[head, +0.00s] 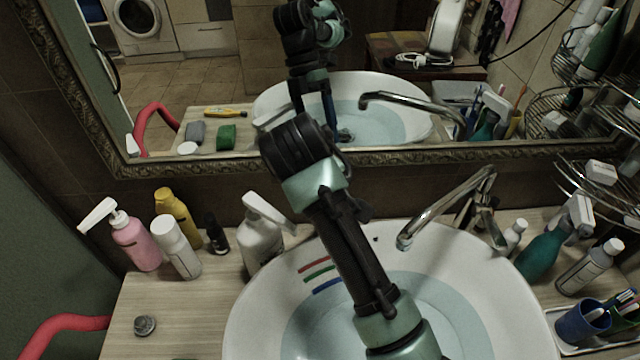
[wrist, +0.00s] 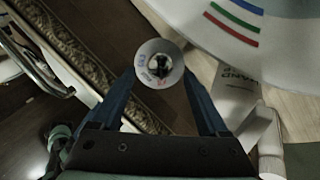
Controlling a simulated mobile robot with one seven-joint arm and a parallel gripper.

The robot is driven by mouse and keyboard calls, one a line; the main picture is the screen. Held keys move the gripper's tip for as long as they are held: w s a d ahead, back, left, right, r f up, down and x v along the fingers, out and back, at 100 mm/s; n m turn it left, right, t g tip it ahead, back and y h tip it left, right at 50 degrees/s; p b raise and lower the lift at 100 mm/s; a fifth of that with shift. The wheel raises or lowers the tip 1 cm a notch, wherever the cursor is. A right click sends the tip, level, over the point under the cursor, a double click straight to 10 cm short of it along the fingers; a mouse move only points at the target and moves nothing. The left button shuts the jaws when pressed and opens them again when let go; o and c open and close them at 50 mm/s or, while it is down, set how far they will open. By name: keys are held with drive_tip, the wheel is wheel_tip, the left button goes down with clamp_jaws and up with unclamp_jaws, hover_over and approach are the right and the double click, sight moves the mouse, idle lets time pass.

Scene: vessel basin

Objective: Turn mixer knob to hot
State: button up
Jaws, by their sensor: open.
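The mixer knob appears as a pale round dial (wrist: 146,52) with a dark centre and small red and blue marks in the wrist view. My gripper (wrist: 160,72) is open, with one blue finger at each side of the dial. I cannot tell whether either finger touches it. In the head view my arm hides the knob and the fingers; the mirror shows the blue fingers pointing down. The metal faucet (head: 447,207) reaches over the white basin (head: 245,325), which holds water. Which way the knob points is too small to tell.
Several bottles (head: 178,246) stand farther left. The framed mirror (head: 200,165) is right behind. Toiletries and a blue cup (head: 583,322) crowd the right.

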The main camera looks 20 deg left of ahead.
drive_tip(key=v, duration=0.9)
drive_tip(key=shift+s+r, duration=0.15)
drive_tip(key=shift+r, duration=0.05)
